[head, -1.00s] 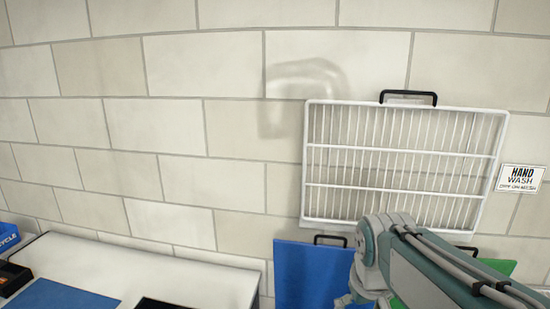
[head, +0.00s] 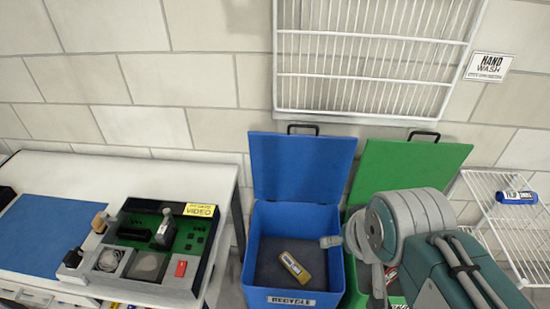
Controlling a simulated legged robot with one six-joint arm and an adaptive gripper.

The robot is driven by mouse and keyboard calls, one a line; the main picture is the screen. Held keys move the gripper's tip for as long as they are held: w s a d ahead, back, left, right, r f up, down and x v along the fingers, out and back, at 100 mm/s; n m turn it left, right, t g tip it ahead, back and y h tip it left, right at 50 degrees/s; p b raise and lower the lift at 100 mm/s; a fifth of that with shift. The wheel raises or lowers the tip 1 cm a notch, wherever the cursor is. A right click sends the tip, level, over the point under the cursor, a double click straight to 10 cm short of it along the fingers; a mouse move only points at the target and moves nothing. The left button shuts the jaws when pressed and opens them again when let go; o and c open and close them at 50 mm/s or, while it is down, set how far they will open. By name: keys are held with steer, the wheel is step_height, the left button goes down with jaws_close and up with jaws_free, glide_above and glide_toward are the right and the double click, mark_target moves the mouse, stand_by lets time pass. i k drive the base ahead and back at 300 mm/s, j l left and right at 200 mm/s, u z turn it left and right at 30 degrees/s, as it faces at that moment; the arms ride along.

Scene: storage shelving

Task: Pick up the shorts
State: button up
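I see no shorts in the head view. My arm comes in from the lower right, in front of the green bin. A small grey piece (head: 330,241) shows at its left over the blue bin's right rim, and it may be part of my gripper. The fingers cannot be made out, so I cannot tell whether they are open or shut, or whether they hold anything.
A white table (head: 90,165) with a circuit box (head: 185,250) is at left. A wire rack (head: 535,245) holds a blue can (head: 517,197).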

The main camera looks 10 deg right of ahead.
mark_target(529, 198)
steer(key=k, duration=1.45)
steer(key=z, duration=1.3)
steer(key=i+l+u, duration=0.1)
steer(key=u, duration=0.35)
steer(key=i+l+u, duration=0.4)
steer(key=l, duration=0.25)
steer(key=i+l+u, duration=0.15)
steer(key=l, duration=0.2)
steer(key=i+l+u, duration=0.2)
steer(key=l, duration=0.15)
steer(key=k, duration=0.1)
